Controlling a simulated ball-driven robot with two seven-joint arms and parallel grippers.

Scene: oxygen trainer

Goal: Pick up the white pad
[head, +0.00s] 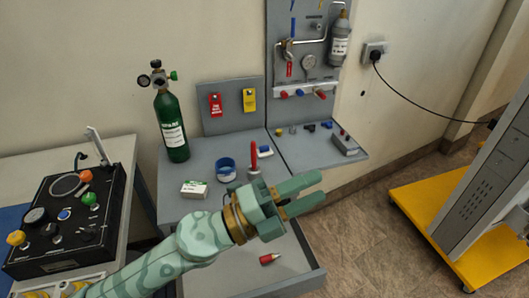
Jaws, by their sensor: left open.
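A small white pad-like block (194,189) with green printing lies on the grey bench top (180,212), left of the blue ring-shaped holder. My left gripper (316,190) is open and empty, with its fingers pointing right. It is above the front of the bench and the pulled-out drawer, well to the right of the white block and apart from it. My left forearm passes in front of the bench's lower left part. My right gripper is out of view.
A green cylinder (171,125) stands behind the block. A blue ring-shaped holder (226,170) and an upright red-handled tool (254,158) stand to its right. The open drawer (300,276) holds a red-tipped item (269,259). A black control box (66,222) is at left.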

